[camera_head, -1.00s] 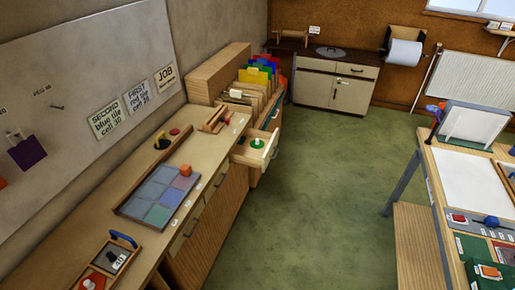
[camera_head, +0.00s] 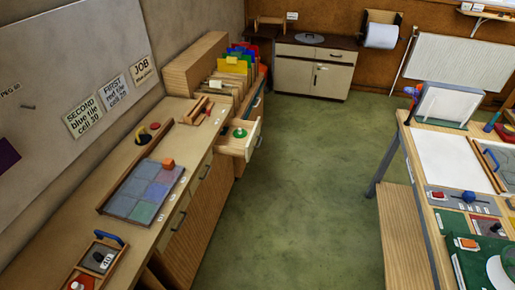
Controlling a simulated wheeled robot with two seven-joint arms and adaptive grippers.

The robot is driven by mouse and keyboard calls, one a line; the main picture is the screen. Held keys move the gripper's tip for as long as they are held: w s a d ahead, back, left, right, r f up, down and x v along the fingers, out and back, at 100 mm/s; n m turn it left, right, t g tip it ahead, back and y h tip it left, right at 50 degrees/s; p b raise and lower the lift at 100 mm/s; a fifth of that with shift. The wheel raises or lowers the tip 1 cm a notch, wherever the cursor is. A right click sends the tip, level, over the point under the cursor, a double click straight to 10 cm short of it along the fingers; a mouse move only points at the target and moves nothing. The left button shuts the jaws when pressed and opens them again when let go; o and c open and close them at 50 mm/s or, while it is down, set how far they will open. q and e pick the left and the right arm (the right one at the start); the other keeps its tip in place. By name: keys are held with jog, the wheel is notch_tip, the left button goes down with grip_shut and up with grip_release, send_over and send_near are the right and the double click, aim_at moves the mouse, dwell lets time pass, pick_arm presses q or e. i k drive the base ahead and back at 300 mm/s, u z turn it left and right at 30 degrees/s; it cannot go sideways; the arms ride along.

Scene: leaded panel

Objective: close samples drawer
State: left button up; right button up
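The samples drawer (camera_head: 236,151) most likely is the pale wooden drawer pulled out from the left-hand counter, below the rack of coloured folders. It stands open into the aisle, and its label is too small to read. A round green object (camera_head: 240,132) sits in it. A handle shows on its front (camera_head: 254,133). Neither of my grippers is in view.
The left counter (camera_head: 180,108) carries a tile tray (camera_head: 120,204) and a small box with a blue handle (camera_head: 85,279). The green floor (camera_head: 300,190) beside the drawer is clear. A worktable (camera_head: 415,200) with a lower wooden bench (camera_head: 395,235) stands at right.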

aim_at(227, 144)
jog(key=z, duration=0.25)
jog(key=i, duration=1.25)
jog(key=u, duration=0.4)
